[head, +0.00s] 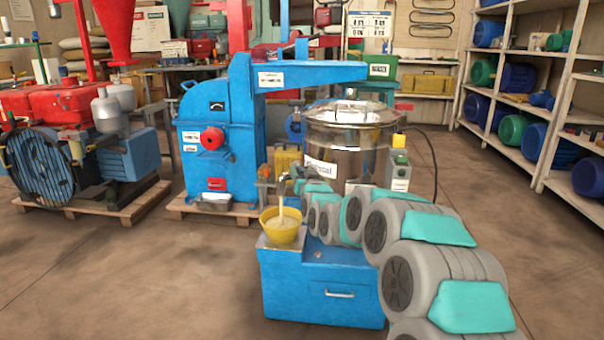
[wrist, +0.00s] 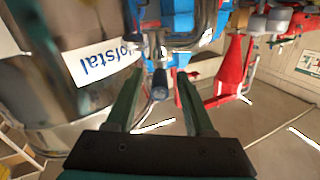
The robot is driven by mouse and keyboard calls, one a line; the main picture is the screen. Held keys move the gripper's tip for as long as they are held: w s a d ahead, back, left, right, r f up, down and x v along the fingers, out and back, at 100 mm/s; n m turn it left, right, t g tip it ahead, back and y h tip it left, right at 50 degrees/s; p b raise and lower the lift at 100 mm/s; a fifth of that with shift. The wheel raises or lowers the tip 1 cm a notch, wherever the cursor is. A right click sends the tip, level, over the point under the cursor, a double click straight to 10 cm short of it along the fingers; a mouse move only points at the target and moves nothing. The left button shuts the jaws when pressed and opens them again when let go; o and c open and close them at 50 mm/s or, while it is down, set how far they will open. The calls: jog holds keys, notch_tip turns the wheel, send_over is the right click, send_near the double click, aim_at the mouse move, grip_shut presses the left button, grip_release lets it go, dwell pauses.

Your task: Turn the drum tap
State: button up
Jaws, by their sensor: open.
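The steel drum (head: 345,135) stands behind the blue cabinet, its label partly hidden by my arm. The drum tap (head: 283,184) sticks out at its lower left, and a pale stream runs from it into a yellow bowl (head: 281,234). In the wrist view the drum (wrist: 50,100) fills the left side and the curved metal tap pipe (wrist: 195,38) is at the top. The tap's handle (wrist: 160,86), with a dark end, points between the fingers. My gripper (wrist: 160,85) is open around the handle, with a gap on both sides. In the head view my arm mostly hides the gripper.
The bowl stands on the blue cabinet (head: 322,290). A blue mill (head: 215,130) on a pallet is behind to the left. A red machine with a fan (head: 40,165) stands farther left. Shelves (head: 550,110) line the right. The floor at front left is clear.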

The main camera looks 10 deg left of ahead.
grip_shut()
dwell(0.4)
dwell(1.0)
